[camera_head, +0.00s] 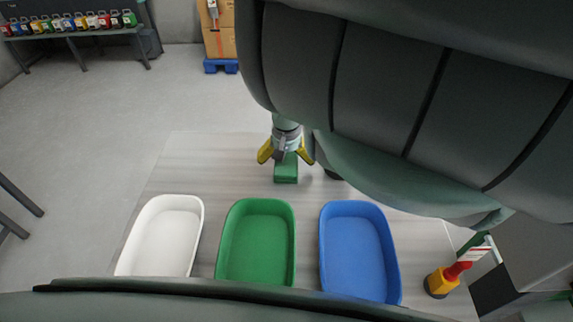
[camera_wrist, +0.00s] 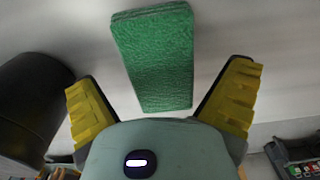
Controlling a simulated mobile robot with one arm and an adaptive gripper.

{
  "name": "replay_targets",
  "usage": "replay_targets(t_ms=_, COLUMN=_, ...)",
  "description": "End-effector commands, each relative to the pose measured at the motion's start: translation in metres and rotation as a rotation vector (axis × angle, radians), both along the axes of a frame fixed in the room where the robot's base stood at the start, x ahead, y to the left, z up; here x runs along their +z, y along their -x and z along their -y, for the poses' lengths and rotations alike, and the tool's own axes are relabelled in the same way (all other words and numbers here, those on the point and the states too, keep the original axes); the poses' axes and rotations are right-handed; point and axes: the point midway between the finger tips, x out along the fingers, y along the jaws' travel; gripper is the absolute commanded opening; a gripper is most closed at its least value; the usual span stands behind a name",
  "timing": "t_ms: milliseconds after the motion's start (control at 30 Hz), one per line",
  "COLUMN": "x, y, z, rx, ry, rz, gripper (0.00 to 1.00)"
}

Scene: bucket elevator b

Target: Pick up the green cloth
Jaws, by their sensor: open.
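The green cloth (camera_head: 286,170) is a small folded green block on the grey table, behind the trays in the head view. In the wrist view the green cloth (camera_wrist: 155,58) shows its textured face, upper middle, beyond the fingertips. My gripper (camera_head: 285,155) is over the cloth with its yellow fingers spread. In the wrist view my gripper (camera_wrist: 160,88) is open, one finger to each side of the cloth's near end. Nothing is held. I cannot tell whether any finger touches the cloth.
A white tray (camera_head: 130,265), a green tray (camera_head: 222,255) and a blue tray (camera_head: 328,255) stand in a row on the table (camera_head: 185,160). A dark cylinder (camera_wrist: 35,90) is left in the wrist view. A red and yellow object (camera_head: 445,278) stands at the right.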

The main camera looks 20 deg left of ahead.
Motion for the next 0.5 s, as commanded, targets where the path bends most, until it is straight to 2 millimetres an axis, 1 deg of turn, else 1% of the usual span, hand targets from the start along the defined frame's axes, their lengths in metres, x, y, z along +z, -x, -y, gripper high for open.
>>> replay_targets(t_ms=33, x=-0.0051, y=0.0008, z=-0.0013, rx=0.001, ry=-0.002, rz=-0.001, gripper=1.0)
replay_targets(t_ms=133, x=-0.0105, y=0.0006, z=-0.0002, rx=-0.001, ry=-0.001, rz=0.0, gripper=1.0)
replay_targets(t_ms=400, x=-0.0118, y=-0.0001, z=0.0007, rx=0.001, ry=0.002, rz=0.002, gripper=1.0)
replay_targets(t_ms=433, x=-0.0118, y=-0.0001, z=0.0006, rx=0.0, ry=0.002, rz=0.002, gripper=0.99)
replay_targets(t_ms=500, x=-0.0117, y=-0.0001, z=0.0007, rx=0.0, ry=0.002, rz=0.002, gripper=0.92)
